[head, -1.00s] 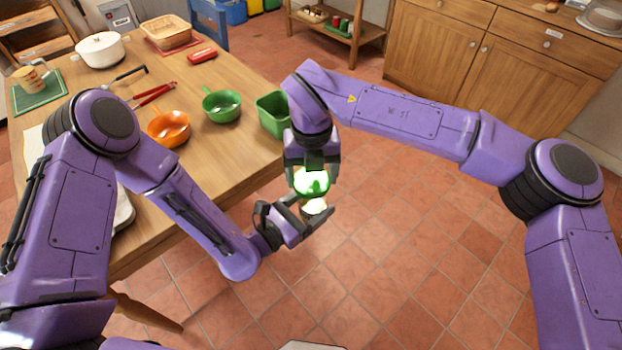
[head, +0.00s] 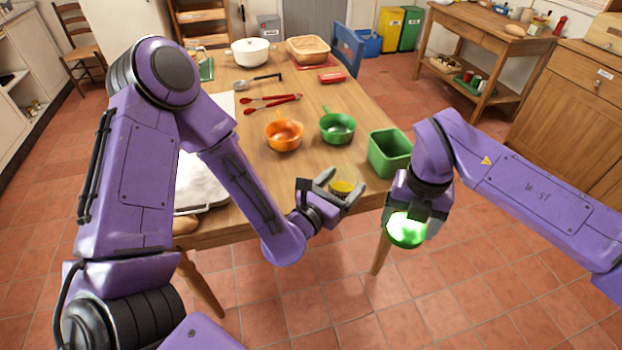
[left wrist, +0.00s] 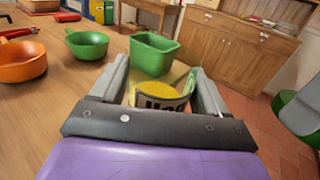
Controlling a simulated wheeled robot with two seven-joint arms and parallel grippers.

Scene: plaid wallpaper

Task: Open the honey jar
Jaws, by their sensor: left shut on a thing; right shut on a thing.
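The honey jar (head: 343,186) is open at the top and shows yellow honey inside. My left gripper (head: 338,192) is shut around it, near the table's front edge. In the left wrist view the jar (left wrist: 162,98) sits between both fingers, with part of a dark-lettered label showing. The round green lid (head: 406,232) is apart from the jar, to its right and lower in the head view. My right gripper (head: 415,208) is shut on the lid, its fingers partly hidden. The lid also shows at the right edge of the left wrist view (left wrist: 300,118).
The wooden table (head: 235,222) holds an empty-looking green bin (head: 390,153) close behind the jar. A green pan (head: 338,128), an orange pan (head: 284,135), red tongs (head: 272,101) and a white pot (head: 250,53) stand further back. Open tiled floor lies to the right.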

